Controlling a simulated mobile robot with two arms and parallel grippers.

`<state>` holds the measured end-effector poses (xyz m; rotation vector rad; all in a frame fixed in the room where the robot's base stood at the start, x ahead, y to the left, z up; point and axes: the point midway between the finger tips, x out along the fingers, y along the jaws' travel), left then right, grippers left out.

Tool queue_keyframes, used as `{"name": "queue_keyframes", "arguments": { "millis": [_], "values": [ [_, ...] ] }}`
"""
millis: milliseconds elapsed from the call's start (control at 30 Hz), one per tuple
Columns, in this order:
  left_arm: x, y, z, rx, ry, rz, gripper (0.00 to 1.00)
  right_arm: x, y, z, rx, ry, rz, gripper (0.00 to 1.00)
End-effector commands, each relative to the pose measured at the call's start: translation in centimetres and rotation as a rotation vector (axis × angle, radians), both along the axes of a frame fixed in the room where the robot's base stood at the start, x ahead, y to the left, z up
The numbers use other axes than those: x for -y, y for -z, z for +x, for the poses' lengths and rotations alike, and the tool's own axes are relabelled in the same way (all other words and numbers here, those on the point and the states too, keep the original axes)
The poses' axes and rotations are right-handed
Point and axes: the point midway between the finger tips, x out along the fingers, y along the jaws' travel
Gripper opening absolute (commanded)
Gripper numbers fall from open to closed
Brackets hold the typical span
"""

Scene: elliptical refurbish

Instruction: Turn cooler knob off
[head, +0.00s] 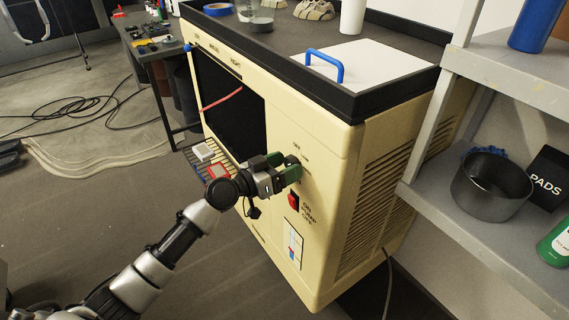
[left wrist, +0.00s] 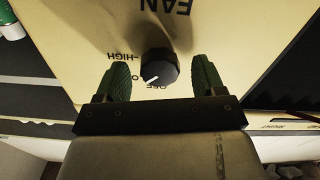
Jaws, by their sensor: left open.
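The cooler (head: 345,140) is a cream box with a dark front opening and side vents. In the left wrist view its black round knob (left wrist: 159,66) sits below upside-down FAN lettering, with HIGH and OFF marks around it. The knob's white pointer line slants to the lower left, near the OFF label. My left gripper (head: 287,168) is at the cooler's front panel, and its green fingers hide the knob in the head view. In the left wrist view the fingers (left wrist: 162,80) are open, one on each side of the knob, with gaps visible on both sides.
A red rocker switch (head: 293,201) marked PUMP is just below my left gripper. A white lid with a blue handle (head: 325,64) lies on the cooler's black top. Grey shelves (head: 500,210) with a dark pot stand at right. Cables lie on the floor at left.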

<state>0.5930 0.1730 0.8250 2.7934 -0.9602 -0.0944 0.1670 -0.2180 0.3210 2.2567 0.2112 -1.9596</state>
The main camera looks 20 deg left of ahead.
Motion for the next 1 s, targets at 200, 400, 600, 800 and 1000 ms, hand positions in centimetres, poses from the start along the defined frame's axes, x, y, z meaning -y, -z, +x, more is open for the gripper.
{"name": "queue_keyframes", "arguments": {
  "millis": [200,400,600,800,1000],
  "values": [
    [0.10,0.03,0.11,0.001,0.000,0.001,0.69,-0.01,0.06,-0.05,0.000,0.000,0.000,0.43],
    [0.08,0.04,0.09,0.000,0.000,0.001,0.48,0.00,0.06,-0.04,0.000,-0.001,0.000,0.43],
    [0.07,0.04,0.09,0.000,0.000,0.001,0.20,-0.01,0.05,-0.05,0.000,-0.001,0.000,0.43],
    [0.06,0.06,0.08,-0.010,0.000,-0.011,0.20,0.00,0.09,-0.04,-0.001,-0.001,0.000,0.43],
    [0.06,0.10,0.08,-0.059,0.000,-0.074,0.20,-0.07,0.01,0.24,-0.005,0.000,-0.001,0.43]
  ]
}}
